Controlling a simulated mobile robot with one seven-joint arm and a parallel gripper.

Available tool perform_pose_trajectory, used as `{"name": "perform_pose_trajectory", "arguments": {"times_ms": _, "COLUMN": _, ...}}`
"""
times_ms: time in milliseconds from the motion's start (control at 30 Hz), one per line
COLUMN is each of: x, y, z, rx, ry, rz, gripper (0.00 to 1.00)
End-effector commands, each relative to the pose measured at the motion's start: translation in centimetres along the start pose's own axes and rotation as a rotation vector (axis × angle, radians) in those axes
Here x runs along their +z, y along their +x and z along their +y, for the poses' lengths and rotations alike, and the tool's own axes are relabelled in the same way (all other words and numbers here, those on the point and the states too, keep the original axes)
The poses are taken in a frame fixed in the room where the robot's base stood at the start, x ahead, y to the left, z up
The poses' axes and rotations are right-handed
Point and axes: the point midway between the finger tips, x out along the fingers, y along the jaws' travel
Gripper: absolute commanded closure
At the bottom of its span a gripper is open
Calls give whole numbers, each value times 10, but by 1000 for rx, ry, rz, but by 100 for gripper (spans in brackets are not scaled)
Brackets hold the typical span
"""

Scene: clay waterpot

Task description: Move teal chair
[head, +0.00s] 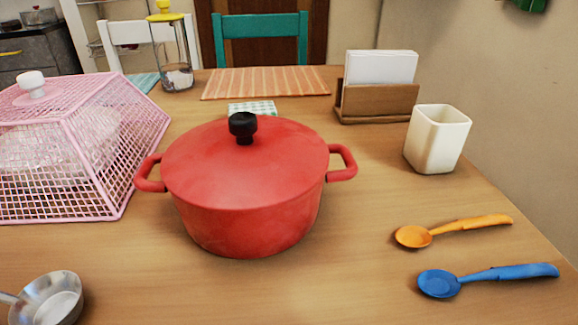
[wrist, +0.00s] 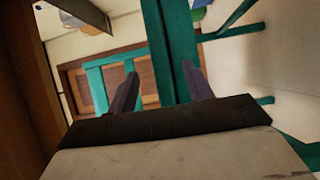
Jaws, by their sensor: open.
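In the head view, a teal chair (head: 262,24) stands beyond the far edge of the table, and only the top of its backrest shows. In the wrist view, a broad teal chair bar (wrist: 166,45) runs up the picture between the two dark fingers of my gripper (wrist: 160,69). The fingers are apart, one on each side of the bar; I cannot tell whether they touch it. More teal bars (wrist: 97,84) show at the left and thinner ones at the right. I cannot tell whether all belong to one chair. My gripper is not in the head view.
The wooden table (head: 350,220) carries a red pot (head: 245,190), a pink mesh cover (head: 85,150), a white cup (head: 437,138), a napkin holder (head: 375,103), a glass bottle (head: 172,55) and two spoons. A white chair (head: 125,32) stands left of the teal one. A wall is at right.

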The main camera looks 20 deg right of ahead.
Motion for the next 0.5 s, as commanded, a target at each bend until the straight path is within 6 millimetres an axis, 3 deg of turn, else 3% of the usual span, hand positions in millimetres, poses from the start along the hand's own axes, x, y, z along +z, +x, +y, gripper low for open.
{"name": "perform_pose_trajectory", "arguments": {"times_ms": 200, "x": 1, "y": 40, "z": -3, "rx": 0, "ry": 5, "rz": -1, "gripper": 49}}
{"name": "perform_pose_trajectory", "arguments": {"times_ms": 500, "x": 0, "y": 69, "z": -2, "rx": 0, "ry": 2, "rz": 0, "gripper": 49}}
